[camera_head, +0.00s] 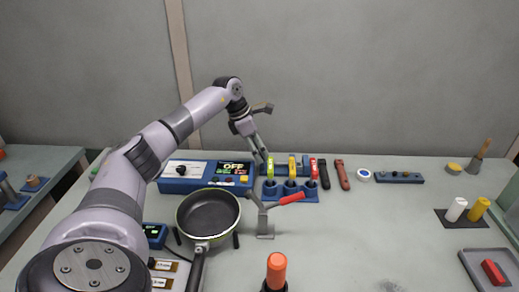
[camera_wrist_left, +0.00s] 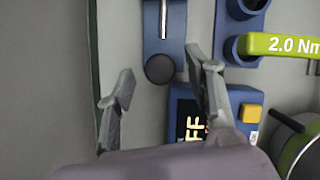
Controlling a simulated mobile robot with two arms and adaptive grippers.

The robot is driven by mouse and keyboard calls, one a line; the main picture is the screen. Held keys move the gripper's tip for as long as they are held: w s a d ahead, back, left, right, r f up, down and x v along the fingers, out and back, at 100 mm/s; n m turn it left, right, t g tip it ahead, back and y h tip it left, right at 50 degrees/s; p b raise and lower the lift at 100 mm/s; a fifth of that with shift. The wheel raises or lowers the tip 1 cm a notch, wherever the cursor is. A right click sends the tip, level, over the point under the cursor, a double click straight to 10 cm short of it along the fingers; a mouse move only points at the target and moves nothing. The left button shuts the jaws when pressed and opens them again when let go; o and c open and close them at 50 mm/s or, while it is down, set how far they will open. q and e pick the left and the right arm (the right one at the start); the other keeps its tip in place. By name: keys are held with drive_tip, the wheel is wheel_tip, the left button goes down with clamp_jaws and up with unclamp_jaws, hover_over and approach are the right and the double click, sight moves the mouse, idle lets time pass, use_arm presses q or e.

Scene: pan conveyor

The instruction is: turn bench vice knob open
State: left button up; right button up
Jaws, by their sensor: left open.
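A blue fixture with a round dark knob (camera_wrist_left: 160,68) and a bright metal rod (camera_wrist_left: 164,18) shows in the left wrist view; it looks like the bench vice, though I cannot be sure. My left gripper (camera_wrist_left: 164,93) is open and empty. Its fingers appear on either side of the knob in that view; no contact is visible, and I cannot tell the distance. In the head view the left gripper (camera_head: 262,157) points down behind the blue OFF box (camera_head: 215,186) and the driver rack (camera_head: 311,196), hiding the spot below it. My right gripper is not in view.
Coloured drivers stand in the rack close to the left gripper; a green 2.0 Nm handle (camera_wrist_left: 284,45) shows at the wrist view's right. A pan (camera_head: 208,212) and a red-handled clamp (camera_head: 291,198) stand nearer. The wall (camera_head: 340,80) rises behind. The table's right middle is mostly clear.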

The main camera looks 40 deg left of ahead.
use_arm(q)
drive_tip(key=shift+f, duration=0.15)
drive_tip(key=shift+c, duration=0.2)
clamp_jaws()
idle(0.4)
